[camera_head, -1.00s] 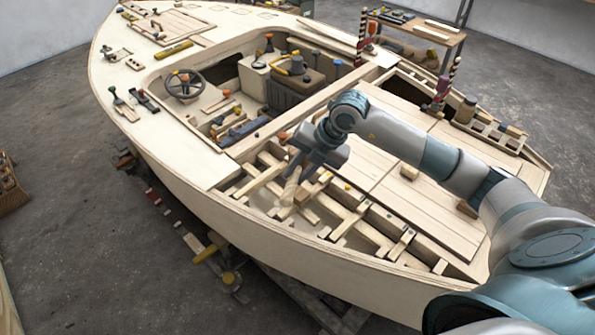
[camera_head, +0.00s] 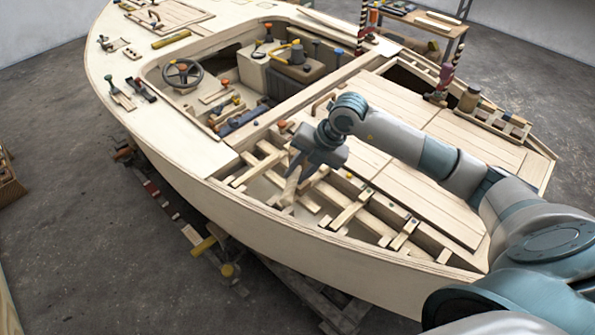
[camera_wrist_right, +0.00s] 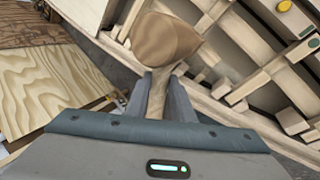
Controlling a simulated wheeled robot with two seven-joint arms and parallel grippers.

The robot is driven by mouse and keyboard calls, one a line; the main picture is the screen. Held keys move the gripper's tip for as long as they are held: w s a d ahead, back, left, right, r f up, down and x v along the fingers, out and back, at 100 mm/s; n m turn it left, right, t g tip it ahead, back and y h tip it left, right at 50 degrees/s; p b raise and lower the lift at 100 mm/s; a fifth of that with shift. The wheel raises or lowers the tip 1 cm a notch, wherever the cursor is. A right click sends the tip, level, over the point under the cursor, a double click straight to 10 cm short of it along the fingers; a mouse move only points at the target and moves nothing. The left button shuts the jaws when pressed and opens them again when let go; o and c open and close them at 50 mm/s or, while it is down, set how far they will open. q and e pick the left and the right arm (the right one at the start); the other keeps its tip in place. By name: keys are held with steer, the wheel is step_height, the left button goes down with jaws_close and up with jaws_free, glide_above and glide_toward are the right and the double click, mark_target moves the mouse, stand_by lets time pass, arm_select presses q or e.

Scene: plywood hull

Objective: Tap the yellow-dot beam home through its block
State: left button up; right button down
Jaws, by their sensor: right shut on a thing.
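My right gripper (camera_head: 293,178) is over the open framed bay of the plywood hull (camera_head: 250,205). It is shut on the handle of a wooden mallet (camera_wrist_right: 165,40), whose rounded head shows beyond the jaws in the wrist view. In the head view the mallet (camera_head: 289,190) is small and partly hidden by the gripper. A yellow dot (camera_wrist_right: 284,6) shows at the top right of the wrist view, on the framing, apart from the mallet head. In the head view a small yellow dot (camera_head: 347,174) sits right of the gripper; its beam and block are hard to tell apart. My left gripper is not in view.
Several pale beams and crosspieces (camera_head: 345,216) fill the bay. Green dots (camera_wrist_right: 307,32) mark framing near the yellow one. A decked panel (camera_head: 430,190) lies right of the bay, partly behind my arm. A steering wheel (camera_head: 182,73) and cockpit fittings stand farther off.

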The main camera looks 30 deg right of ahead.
steer(key=shift+r, duration=0.15)
stand_by(0.3)
step_height(320, 180, down, 4)
steer(key=shift+r+b, duration=0.2)
steer(key=shift+b, duration=1)
steer(key=shift+r+p, duration=1.2)
steer(key=shift+r, duration=0.7)
